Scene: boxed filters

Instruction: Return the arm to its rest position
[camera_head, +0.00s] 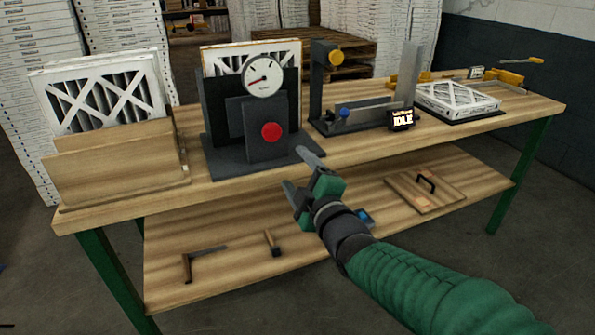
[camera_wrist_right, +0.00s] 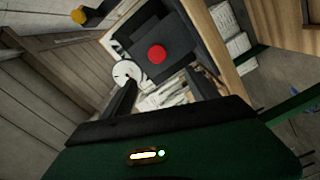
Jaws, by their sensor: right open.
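My right gripper (camera_head: 298,172) is open and empty, in front of the bench edge and below the dark test stand (camera_head: 265,125). The stand has a round gauge (camera_head: 262,76) and a red button (camera_head: 271,132), and a framed filter (camera_head: 225,58) stands in it. In the right wrist view the two dark fingers (camera_wrist_right: 152,98) are apart, with the red button (camera_wrist_right: 157,54) and the gauge (camera_wrist_right: 127,74) beyond them. My right arm is stretched out from the lower right. My left gripper is not in view.
A wooden box (camera_head: 115,165) with white filters (camera_head: 105,92) stands at the bench's left. A second fixture (camera_head: 330,90) with an IDLE display (camera_head: 401,119) is mid-bench. Another filter (camera_head: 457,99) lies flat at right. The lower shelf (camera_head: 330,225) holds tools.

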